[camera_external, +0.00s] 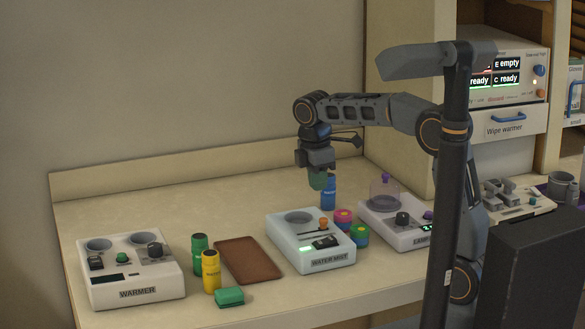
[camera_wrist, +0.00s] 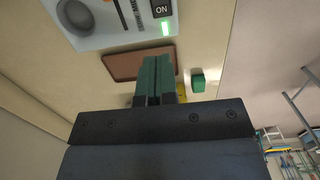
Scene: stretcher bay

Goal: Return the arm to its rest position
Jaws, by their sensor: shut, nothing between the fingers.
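My arm reaches out over the counter in the external view, with my gripper (camera_external: 318,181) pointing down.
On the counter stand a warmer (camera_external: 135,290), a green bottle (camera_external: 199,255), a yellow bottle (camera_external: 211,272), a green block (camera_external: 229,297) and stacked coloured pots (camera_external: 343,219). A device with a purple-knobbed dome (camera_external: 384,195) is to the right. A wipe warmer (camera_external: 510,75) stands behind my arm.

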